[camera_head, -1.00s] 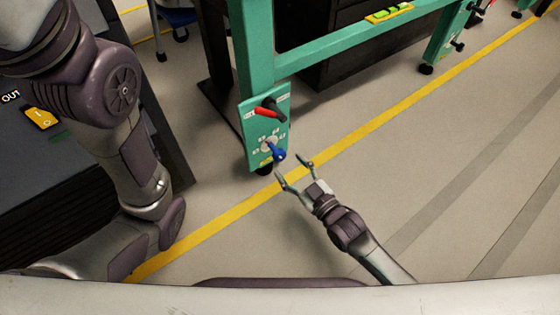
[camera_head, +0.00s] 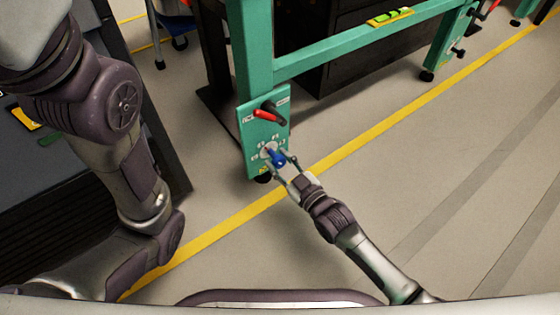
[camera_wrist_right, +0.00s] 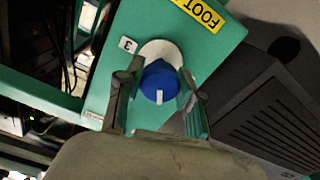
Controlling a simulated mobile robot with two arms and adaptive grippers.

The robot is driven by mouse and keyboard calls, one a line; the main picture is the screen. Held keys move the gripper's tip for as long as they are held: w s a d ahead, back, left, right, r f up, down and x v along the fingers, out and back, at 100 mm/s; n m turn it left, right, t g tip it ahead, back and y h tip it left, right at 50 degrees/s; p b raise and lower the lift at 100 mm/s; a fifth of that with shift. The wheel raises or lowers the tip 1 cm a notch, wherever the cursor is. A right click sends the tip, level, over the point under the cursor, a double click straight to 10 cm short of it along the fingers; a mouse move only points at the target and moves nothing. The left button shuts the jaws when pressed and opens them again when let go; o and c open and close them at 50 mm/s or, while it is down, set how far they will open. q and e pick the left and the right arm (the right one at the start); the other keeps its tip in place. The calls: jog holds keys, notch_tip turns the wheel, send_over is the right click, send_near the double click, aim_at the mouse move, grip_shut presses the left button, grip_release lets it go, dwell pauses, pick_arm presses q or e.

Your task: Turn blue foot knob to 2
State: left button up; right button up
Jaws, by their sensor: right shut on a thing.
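The blue foot knob (camera_head: 277,157) sits on a pale round dial on the green panel (camera_head: 246,130) of the frame's leg. In the right wrist view the knob (camera_wrist_right: 158,82) shows a white pointer mark, with a "3" label to its upper left and a yellow "FOOT" label above right. My right gripper (camera_head: 283,161) is at the knob, with one finger on each side, shut on it. In the wrist view its fingers (camera_wrist_right: 160,100) flank the knob. My left arm comes in from the left; its gripper is out of view.
A red-handled lever (camera_head: 267,115) sits above the knob on the same panel. The green frame (camera_head: 350,47) extends to the right, with a dark cabinet behind. A yellow floor line (camera_head: 400,115) crosses the open grey floor.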

jog(key=shift+c, duration=0.7)
jog(key=shift+r+m+p, duration=0.15)
jog(key=shift+m+p, duration=0.85)
jog(key=shift+p, duration=0.15)
jog(key=m+p, duration=0.1)
jog(key=m, duration=0.1)
jog(key=shift+m+p, duration=0.3)
jog(key=shift+p, duration=0.1)
jog(key=m+p, duration=0.1)
jog(key=m, duration=0.2)
jog(key=shift+m+p, duration=0.45)
jog(key=shift+m, duration=1.65)
jog(key=shift+f, duration=0.2)
jog(key=o, duration=1.1)
jog(key=shift+o, duration=0.2)
